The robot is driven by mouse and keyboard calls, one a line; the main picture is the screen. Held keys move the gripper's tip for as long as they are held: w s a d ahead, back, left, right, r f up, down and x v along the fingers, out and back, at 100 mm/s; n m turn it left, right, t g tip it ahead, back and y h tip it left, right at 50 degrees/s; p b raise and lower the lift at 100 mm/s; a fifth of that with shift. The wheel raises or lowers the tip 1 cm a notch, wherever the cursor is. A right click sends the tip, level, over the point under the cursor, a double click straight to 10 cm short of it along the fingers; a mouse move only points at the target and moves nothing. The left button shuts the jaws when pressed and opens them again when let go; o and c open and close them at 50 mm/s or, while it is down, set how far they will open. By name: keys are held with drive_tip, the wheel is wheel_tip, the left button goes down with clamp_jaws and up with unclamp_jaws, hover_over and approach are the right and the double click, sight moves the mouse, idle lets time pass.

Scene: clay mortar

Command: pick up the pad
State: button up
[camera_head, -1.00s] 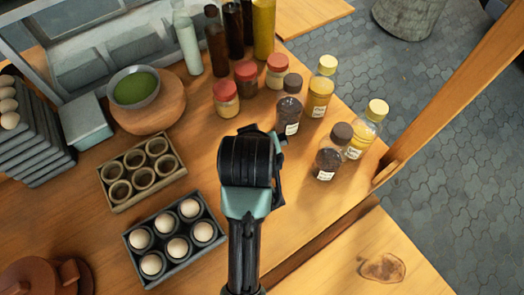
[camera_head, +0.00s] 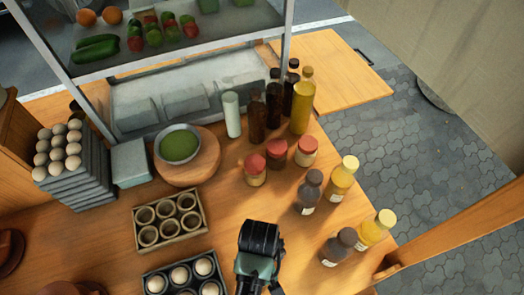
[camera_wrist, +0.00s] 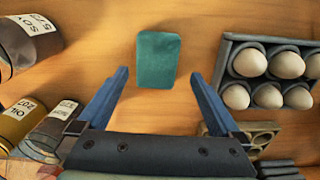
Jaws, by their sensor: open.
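The pad (camera_wrist: 158,60) is a small teal-green rectangular block lying on the wooden counter in the wrist view. It lies ahead of my gripper (camera_wrist: 158,78), centred between the two blue fingers. The fingers are open, apart from each other, with nothing between them that I can see being gripped. In the head view, my gripper (camera_head: 258,250) is above the counter near the bottom edge, and the pad does not show there.
An egg tray (camera_wrist: 222,68) lies right of the pad, with an empty cup tray (camera_head: 203,222) behind. Dark-capped bottles (camera_head: 306,198) and yellow-capped bottles (camera_head: 342,180) stand to the right in the head view. Bare wood surrounds the pad.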

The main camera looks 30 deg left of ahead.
drive_tip(key=shift+w+d+f+p, duration=0.1)
drive_tip(key=shift+f+p, duration=0.1)
drive_tip(key=shift+f, duration=1.3)
drive_tip(key=shift+w+d+f+p, duration=0.1)
drive_tip(key=shift+f+p, duration=0.05)
drive_tip(key=shift+f, duration=1.35)
drive_tip(key=shift+c, duration=0.3)
drive_tip(key=c, duration=1.1)
drive_tip(key=shift+r, duration=0.1)
